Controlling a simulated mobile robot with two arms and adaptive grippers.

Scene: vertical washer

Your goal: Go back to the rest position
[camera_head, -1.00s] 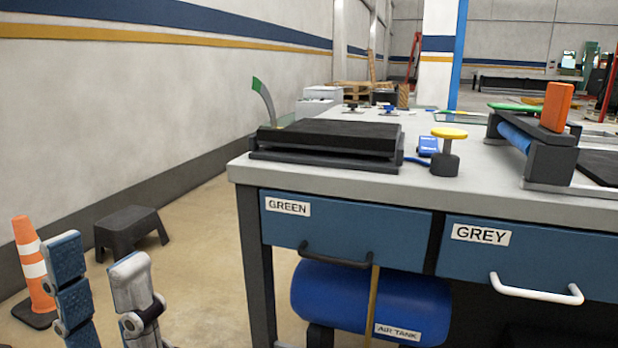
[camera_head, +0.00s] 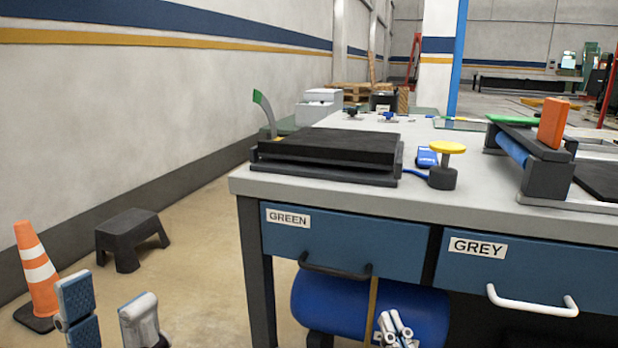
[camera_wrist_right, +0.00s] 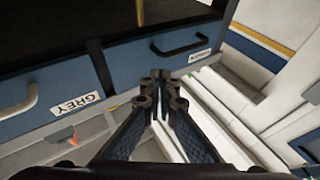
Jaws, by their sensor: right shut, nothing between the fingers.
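My left gripper (camera_head: 106,292) is at the bottom left of the head view. Its two fingers point up and stand apart, with nothing between them. My right gripper (camera_head: 394,322) shows only its tips at the bottom edge of the head view, in front of the blue air tank. In the right wrist view my right gripper (camera_wrist_right: 166,88) has its fingertips together and empty. It is clear of the drawer fronts.
A workbench (camera_head: 480,200) has a closed GREEN drawer (camera_head: 390,250) and a closed GREY drawer (camera_head: 560,270) with protruding handles. The air tank (camera_head: 325,305) lies below. A black step stool (camera_head: 128,230) and a traffic cone (camera_head: 37,270) stand on the floor at left.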

